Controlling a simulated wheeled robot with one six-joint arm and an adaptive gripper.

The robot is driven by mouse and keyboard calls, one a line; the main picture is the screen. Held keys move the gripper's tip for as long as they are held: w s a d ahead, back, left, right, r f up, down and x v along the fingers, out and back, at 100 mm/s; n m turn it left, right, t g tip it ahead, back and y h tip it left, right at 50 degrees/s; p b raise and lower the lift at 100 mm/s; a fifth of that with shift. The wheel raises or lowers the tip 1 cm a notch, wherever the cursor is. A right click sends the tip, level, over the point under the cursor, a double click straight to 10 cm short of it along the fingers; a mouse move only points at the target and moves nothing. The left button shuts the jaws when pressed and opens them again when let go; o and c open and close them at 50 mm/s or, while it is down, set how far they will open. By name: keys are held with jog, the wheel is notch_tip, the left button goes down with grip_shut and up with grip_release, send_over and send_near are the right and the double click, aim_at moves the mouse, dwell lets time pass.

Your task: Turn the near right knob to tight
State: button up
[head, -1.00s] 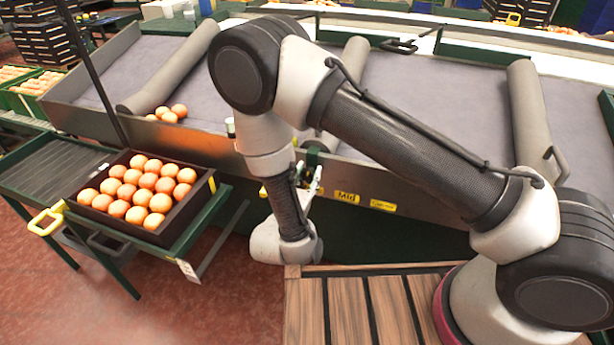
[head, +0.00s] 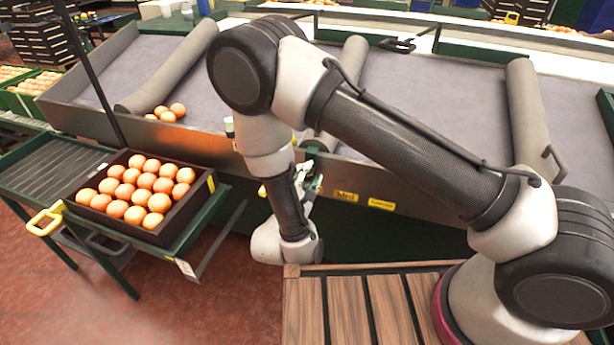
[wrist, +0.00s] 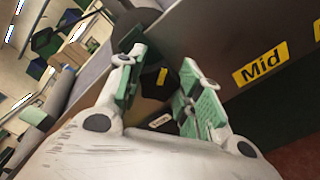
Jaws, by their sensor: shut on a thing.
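My gripper (wrist: 162,88) reaches the front of the metal sorting table, just left of the yellow Mid label (wrist: 262,64). Its green-padded fingers are shut on a dark knob (wrist: 152,77) with a small yellow mark, seen between them in the wrist view. Part of the knob is hidden by the fingers, and its turn setting cannot be read. In the head view my gripper (head: 308,182) is at the table's front panel (head: 365,185), where the knob is not clearly visible.
A dark crate of oranges (head: 190,215) stands on a green stand at the left. A few oranges (head: 167,113) lie on the grey sorting surface (head: 420,100). Grey padded dividers (head: 528,110) cross that surface. A wooden slatted platform (head: 347,310) lies in front.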

jog(key=m, duration=0.6)
jog(key=shift+f, duration=0.2)
jog(key=shift+m, duration=0.4)
jog(key=shift+s, duration=0.1)
jog(key=o, duration=1.1)
jog(key=o, duration=0.5)
notch_tip(320, 180, up, 10)
jog(key=shift+a+r, duration=0.1)
jog(key=shift+c, duration=0.2)
jog(key=shift+s, duration=0.1)
jog(key=c, duration=0.4)
jog(key=shift+c, duration=0.6)
